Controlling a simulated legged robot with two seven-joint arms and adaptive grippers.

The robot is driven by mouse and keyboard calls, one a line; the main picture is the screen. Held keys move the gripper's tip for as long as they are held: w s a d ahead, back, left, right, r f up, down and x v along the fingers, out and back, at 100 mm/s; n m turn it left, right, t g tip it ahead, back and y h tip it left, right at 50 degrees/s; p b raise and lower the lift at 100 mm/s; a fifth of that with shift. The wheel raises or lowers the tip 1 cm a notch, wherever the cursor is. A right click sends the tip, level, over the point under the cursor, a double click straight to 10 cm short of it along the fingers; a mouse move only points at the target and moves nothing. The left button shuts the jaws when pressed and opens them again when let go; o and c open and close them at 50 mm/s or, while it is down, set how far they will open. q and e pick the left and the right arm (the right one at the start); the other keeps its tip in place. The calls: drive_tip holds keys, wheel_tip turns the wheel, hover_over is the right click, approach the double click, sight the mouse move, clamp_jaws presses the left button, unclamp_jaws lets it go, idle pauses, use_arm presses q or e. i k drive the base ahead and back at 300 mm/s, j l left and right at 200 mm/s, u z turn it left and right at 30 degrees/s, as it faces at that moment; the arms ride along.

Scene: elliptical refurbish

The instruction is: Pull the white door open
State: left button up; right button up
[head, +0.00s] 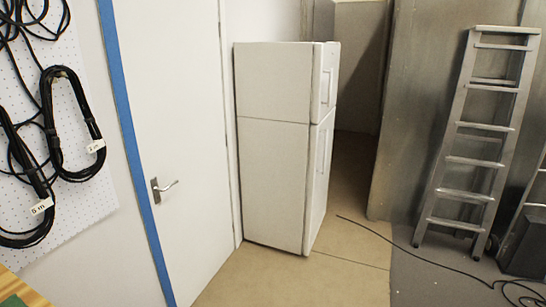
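The white door (187,105) stands in the left wall and looks shut in its frame. A silver lever handle (164,188) sits on a plate near the door's left edge, its lever reaching to the right. Blue tape (128,130) runs down the wall beside that edge. Neither of my grippers shows in the head view. Nothing touches the door or its handle.
A white fridge (272,160) stands just right of the door. A ladder (480,135) leans at the right, with a black cable (440,264) on the floor. Coiled cables (70,125) hang at left. The tan floor (290,285) in front is clear.

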sight(169, 49)
drive_tip(key=i+l, duration=0.1)
drive_tip(key=i, duration=0.9)
drive_tip(key=i+l, duration=0.1)
drive_tip(key=i, duration=0.9)
drive_tip(key=l+z, duration=0.05)
